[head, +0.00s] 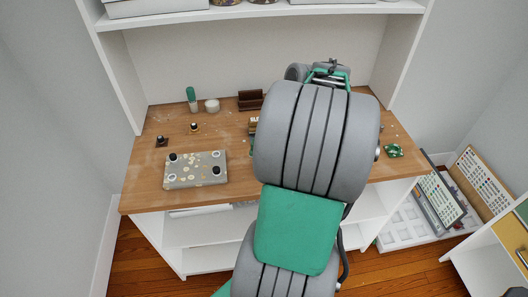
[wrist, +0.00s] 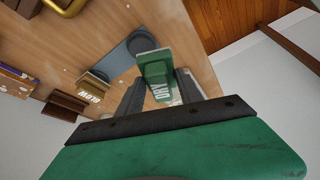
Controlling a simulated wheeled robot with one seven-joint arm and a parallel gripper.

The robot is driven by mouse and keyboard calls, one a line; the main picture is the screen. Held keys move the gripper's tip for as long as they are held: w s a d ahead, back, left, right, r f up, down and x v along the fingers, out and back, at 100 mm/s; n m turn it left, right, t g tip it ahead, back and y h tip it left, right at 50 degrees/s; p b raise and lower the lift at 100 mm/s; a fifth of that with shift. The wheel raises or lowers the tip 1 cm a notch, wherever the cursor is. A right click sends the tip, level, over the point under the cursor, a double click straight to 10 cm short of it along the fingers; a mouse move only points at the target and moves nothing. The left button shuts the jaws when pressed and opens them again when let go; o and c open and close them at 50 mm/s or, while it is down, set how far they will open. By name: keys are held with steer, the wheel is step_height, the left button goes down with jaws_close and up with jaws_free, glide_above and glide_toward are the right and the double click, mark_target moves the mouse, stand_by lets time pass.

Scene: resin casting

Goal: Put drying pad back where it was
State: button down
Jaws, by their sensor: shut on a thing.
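The drying pad (wrist: 155,72) is a small green block with a pale end and the letters "DRY" on its side. In the wrist view it is between the two dark fingers of my gripper (wrist: 160,90), which is shut on it. A blue-grey strip (wrist: 118,60) with a dark round spot shows behind the pad on the wooden table. I cannot tell whether the pad touches the strip or the table. In the head view my arm hides the pad and the fingers.
A block with a lettered label (wrist: 92,88) stands beside the strip. On the wooden table (head: 150,190) are a speckled plate with knobs (head: 195,169), a green-handled tool (head: 191,98), a white cup (head: 212,105), a brown rack (head: 250,99) and a green piece (head: 393,150). Shelf walls enclose the table.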

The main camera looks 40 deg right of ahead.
steer(key=f, duration=0.1)
steer(key=w+d+f, duration=0.2)
steer(key=shift+d+f, duration=0.15)
steer(key=shift+f, duration=0.2)
steer(key=shift+w+d+f, duration=0.1)
steer(key=shift+w+f, duration=0.05)
steer(key=shift+f, duration=1.65)
steer(key=c, duration=0.8)
jaws_free()
steer(key=shift+o, duration=0.2)
